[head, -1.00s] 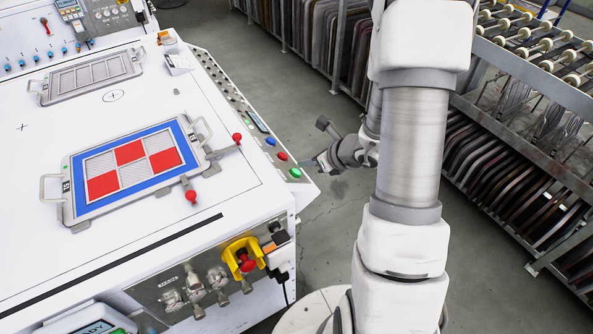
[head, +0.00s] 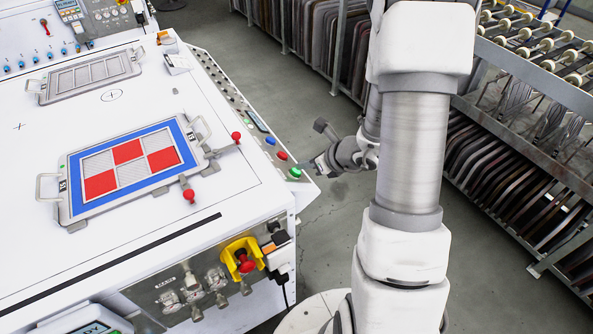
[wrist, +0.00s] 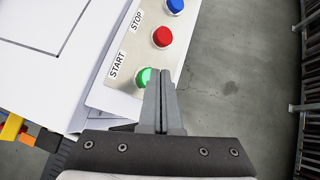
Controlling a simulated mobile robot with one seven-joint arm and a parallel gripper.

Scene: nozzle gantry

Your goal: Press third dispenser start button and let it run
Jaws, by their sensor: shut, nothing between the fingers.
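The green start button (head: 295,172) is at the near end of the control strip on the white machine's right edge. In the wrist view the green button (wrist: 147,76) stands beside the printed word START. In the wrist view the closed fingertips (wrist: 163,72) are empty and overlap the button's right side. I cannot tell whether they touch it. The red stop button (wrist: 162,37) is just beyond, beside the word STOP.
A blue button (wrist: 175,5) lies beyond the red one. A framed screen with red and white squares (head: 130,170) lies on the machine top. A red knob in a yellow guard (head: 246,263) is on the front side. Racks of panels (head: 490,165) stand at right. Grey floor (head: 330,215) is open between.

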